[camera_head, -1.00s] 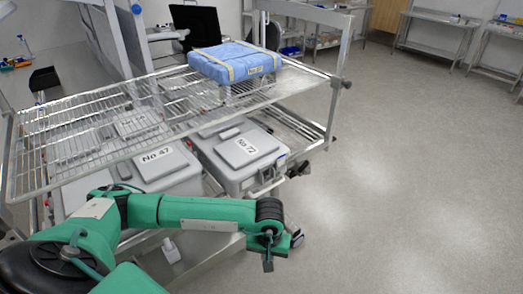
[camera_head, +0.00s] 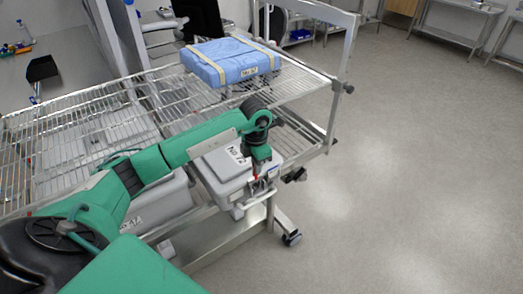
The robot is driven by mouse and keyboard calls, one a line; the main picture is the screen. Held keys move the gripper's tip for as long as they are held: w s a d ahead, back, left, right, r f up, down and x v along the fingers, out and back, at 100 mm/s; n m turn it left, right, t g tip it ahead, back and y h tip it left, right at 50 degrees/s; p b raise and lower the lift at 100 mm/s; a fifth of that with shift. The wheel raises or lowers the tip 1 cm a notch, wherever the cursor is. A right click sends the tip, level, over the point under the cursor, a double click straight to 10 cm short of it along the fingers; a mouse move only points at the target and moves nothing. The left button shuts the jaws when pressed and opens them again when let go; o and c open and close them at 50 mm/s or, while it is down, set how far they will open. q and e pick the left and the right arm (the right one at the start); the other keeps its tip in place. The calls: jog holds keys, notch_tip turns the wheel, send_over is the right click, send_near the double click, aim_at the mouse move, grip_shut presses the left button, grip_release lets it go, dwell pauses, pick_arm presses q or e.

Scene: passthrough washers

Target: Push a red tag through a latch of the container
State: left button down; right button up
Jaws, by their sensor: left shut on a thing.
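The grey container (camera_head: 215,172) labelled "No 72" sits on the lower shelf of the cart, partly hidden behind my left arm. Its latch side faces front right, and the latch is too small to make out clearly. My left gripper (camera_head: 257,180) points down at this front-right side, close to the latch area. It is shut on a small red thing, which looks like the red tag (camera_head: 256,179), mostly hidden by the fingers. I cannot tell whether the tag touches the latch. My right gripper is out of view.
A wire upper shelf (camera_head: 70,150) lies over the containers and close to my left arm. A blue wrapped pack (camera_head: 228,62) rests on it. Another grey container (camera_head: 165,205) stands on the lower shelf to the left. The floor at right is clear.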

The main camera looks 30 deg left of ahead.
pick_arm(q)
jog(key=shift+n, duration=0.8)
jog(key=shift+w+a+f+b, duration=0.2)
jog(key=shift+f+b, duration=0.25)
jog(key=shift+f, duration=0.3)
jog(key=shift+w+a+f+b, duration=0.15)
jog(key=shift+f+b, duration=0.3)
jog(key=shift+f, duration=0.3)
jog(key=shift+w+a+f+b, duration=0.1)
jog(key=shift+w+f+b, duration=0.1)
jog(key=shift+f+b, duration=0.4)
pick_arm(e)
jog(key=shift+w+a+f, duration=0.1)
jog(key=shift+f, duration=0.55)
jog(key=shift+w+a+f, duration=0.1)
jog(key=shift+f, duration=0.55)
pick_arm(q)
jog(key=shift+w+d+f, duration=0.1)
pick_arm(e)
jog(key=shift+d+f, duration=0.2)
pick_arm(q)
jog(key=shift+f, duration=0.25)
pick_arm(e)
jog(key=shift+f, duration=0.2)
pick_arm(q)
jog(key=shift+f+b, duration=0.35)
jog(key=shift+b, duration=0.25)
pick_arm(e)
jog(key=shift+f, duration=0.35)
